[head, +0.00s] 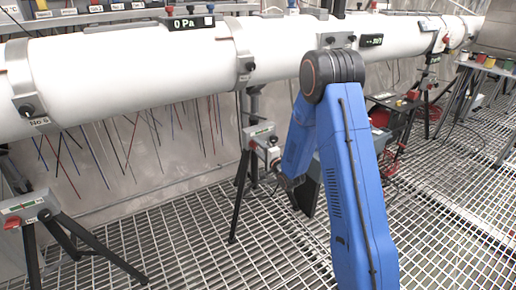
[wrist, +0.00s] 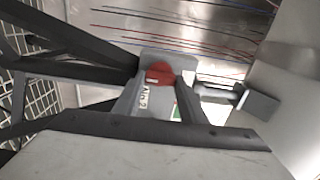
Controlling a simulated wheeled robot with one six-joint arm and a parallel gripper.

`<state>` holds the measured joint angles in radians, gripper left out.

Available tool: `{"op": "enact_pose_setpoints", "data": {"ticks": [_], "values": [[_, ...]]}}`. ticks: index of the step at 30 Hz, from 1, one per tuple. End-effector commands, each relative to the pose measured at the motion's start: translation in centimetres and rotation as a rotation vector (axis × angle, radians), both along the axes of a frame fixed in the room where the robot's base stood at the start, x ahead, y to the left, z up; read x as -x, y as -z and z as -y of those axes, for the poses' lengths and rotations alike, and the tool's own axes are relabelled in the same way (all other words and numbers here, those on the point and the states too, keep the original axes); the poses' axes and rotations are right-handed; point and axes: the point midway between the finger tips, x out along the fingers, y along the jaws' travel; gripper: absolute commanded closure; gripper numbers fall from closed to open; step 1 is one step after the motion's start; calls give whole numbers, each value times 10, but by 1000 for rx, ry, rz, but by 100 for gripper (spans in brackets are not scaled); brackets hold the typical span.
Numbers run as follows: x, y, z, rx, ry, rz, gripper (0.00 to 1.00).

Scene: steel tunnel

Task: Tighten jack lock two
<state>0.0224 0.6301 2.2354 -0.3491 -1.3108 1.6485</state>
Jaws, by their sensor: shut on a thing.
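Jack lock two is a red knob (wrist: 158,74) on a grey jack head with a "No 2" label (wrist: 143,98), seen in the wrist view. My gripper (wrist: 160,82) is shut on this red knob, with one finger on each side of it. In the head view the grey jack head (head: 260,130) sits on a black tripod left of my blue arm. My gripper (head: 276,160) is beside it there, small and partly hidden by my arm. The knob's turn angle cannot be told.
Another jack (head: 30,206) with a red knob stands on a tripod at the lower left. A long white pipe (head: 140,70) with clamps runs across the back. Thin coloured wires hang below it. A red-and-black stand is right of my arm. The grating floor (head: 190,245) is mostly clear.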

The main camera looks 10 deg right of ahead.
Motion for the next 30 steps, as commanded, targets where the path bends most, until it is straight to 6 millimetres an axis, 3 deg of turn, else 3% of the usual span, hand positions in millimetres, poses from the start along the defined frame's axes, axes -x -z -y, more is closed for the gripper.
{"op": "enact_pose_setpoints", "data": {"ticks": [14,15,17,30], "values": [[0,1,0,-16,1,-7,85],[0,1,0,-16,1,-7,60],[0,1,0,-16,1,-7,46],[-1,0,0,-15,0,-6,44]]}}
